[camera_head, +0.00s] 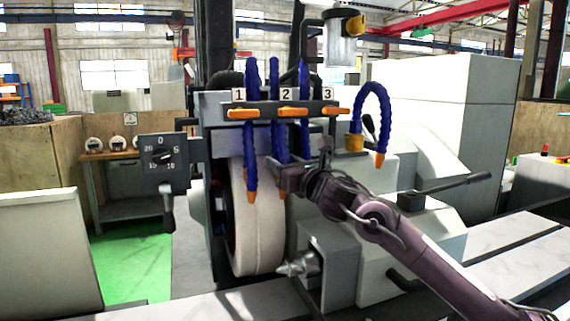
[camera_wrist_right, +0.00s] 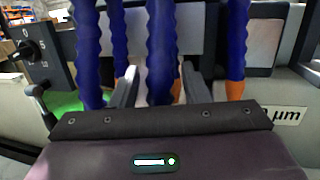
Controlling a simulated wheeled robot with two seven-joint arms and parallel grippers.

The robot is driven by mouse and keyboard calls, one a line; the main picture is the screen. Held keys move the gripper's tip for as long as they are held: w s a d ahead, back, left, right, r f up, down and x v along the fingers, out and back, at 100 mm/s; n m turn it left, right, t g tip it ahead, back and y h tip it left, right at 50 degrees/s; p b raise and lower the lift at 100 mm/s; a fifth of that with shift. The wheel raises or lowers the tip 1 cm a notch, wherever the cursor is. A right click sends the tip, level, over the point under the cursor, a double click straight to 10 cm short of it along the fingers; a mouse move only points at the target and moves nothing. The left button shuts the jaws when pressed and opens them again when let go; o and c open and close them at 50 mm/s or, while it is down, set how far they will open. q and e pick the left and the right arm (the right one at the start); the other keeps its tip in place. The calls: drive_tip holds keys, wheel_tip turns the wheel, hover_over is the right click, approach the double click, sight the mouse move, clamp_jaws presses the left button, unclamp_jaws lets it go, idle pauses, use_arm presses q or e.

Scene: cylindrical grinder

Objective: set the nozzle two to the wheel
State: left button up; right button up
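Nozzle two (camera_head: 279,145) is a blue segmented hose under label 2, hanging in front of the wheel with an orange tip (camera_head: 281,195). The pale grinding wheel (camera_head: 257,230) stands upright below the labelled bar. My right gripper (camera_head: 284,178) reaches in from the right at the lower part of nozzle two and hides some of it. In the wrist view, its two fingers (camera_wrist_right: 160,88) are spread, with a blue hose (camera_wrist_right: 160,40) between them; I cannot tell whether they touch it. My left gripper is not in view.
Nozzle one (camera_head: 251,150) hangs close on the left. Another curved blue hose (camera_head: 371,100) stands to the right. A dial box (camera_head: 163,163) is at left, and a pointed metal centre (camera_head: 298,267) sits below.

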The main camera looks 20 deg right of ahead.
drive_tip(key=shift+s+d+f, duration=0.1)
drive_tip(key=shift+s+f, duration=0.05)
drive_tip(key=shift+s, duration=0.1)
drive_tip(key=s+b, duration=0.3)
drive_tip(key=s, duration=0.4)
drive_tip(key=shift+d+f, duration=0.4)
drive_tip(key=shift+d, duration=0.05)
drive_tip(key=shift+s, duration=0.1)
